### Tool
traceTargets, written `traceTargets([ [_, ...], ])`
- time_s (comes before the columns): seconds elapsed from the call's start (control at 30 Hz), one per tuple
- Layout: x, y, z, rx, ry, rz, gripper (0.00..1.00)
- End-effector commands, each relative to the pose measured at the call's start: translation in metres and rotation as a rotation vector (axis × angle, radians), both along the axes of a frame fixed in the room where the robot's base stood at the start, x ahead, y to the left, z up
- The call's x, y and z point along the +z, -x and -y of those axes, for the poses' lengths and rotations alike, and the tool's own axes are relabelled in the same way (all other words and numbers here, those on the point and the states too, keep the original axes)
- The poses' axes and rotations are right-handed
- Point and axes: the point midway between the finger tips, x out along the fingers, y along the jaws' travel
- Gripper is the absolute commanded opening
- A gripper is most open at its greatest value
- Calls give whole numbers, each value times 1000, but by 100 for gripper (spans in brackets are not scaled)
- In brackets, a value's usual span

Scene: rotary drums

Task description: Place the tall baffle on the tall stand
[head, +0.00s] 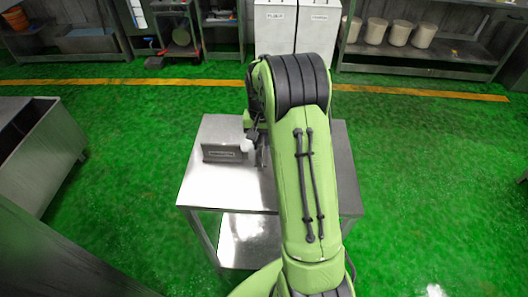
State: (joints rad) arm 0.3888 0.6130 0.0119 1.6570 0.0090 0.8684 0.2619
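A metal table (275,197) stands in front of me. On its left part is a low grey block (221,153) with a small label on its front; the label is too small to read, so I cannot tell whether it is the tall stand or the tall baffle. A small whitish piece (246,146) shows at the block's right end, and I cannot tell what it is. My gripper (258,154) is beside the block's right end, pointing down and mostly hidden by my green arm. Its fingers are too small and covered to tell whether they hold anything.
The table's left front is bare, and it has a lower shelf (250,238). A metal trough (45,150) is at the left. White cabinets (275,28), shelving with several pale buckets (400,33) and a yellow floor line (130,82) lie beyond. Green floor around the table is open.

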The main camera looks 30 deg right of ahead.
Motion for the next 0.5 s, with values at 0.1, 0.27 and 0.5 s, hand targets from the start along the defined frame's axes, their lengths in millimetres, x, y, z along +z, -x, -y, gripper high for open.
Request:
traceTargets([
  [0.1,-32,1,0,0,-2,-4,0],
  [0.27,-53,0,0,0,-1,-1,0],
  [0.5,-86,0,0,1,-1,-1,0],
])
